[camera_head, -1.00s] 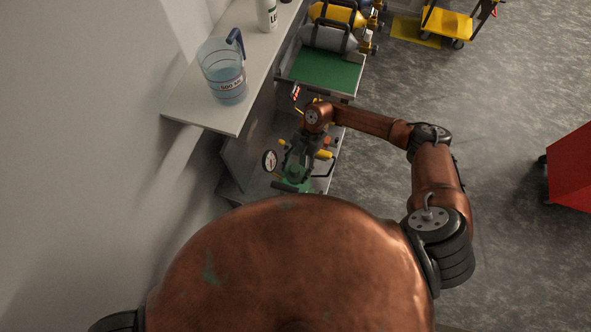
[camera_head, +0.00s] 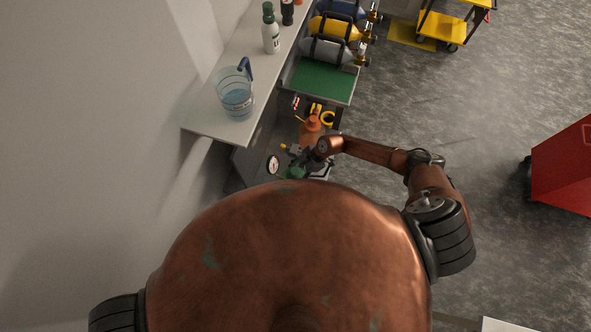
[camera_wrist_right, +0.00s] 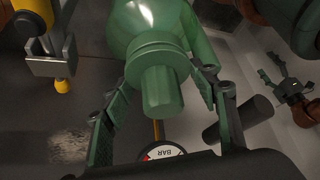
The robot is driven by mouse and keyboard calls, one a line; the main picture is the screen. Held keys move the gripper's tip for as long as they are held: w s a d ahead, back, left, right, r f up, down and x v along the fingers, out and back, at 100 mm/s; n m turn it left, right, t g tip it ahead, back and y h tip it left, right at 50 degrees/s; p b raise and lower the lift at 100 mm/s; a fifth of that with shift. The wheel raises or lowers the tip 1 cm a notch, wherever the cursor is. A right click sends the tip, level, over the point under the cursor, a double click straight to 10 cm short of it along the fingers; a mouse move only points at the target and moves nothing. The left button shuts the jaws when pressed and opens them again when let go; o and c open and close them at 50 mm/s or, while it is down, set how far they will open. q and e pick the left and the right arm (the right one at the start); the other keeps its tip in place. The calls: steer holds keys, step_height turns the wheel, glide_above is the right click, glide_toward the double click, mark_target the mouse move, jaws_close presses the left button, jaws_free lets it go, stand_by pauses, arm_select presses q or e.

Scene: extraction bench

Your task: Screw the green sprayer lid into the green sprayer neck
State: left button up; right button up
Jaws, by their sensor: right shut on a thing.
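The green sprayer lid (camera_wrist_right: 163,85), with a ribbed grip and round collar, shows in the right wrist view between the finger pads of my right gripper (camera_wrist_right: 165,115). The gripper is shut on it. The rounded green sprayer body (camera_wrist_right: 145,25) shows behind the collar; I cannot tell whether the lid sits in the neck, which is hidden. In the head view my right gripper (camera_head: 309,159) is beside the green sprayer (camera_head: 291,173), largely covered by my body. My left gripper (camera_wrist_right: 268,68) shows small at the right of the wrist view, its fingers apart.
A pressure gauge (camera_head: 273,165) is beside the green sprayer. An orange sprayer (camera_head: 312,131) stands just behind. A red cabinet (camera_head: 563,170) is at right, with open floor between.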

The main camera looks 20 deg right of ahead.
steer(key=shift+w, duration=0.15)
steer(key=o, duration=1.4)
steer(key=v, duration=1.2)
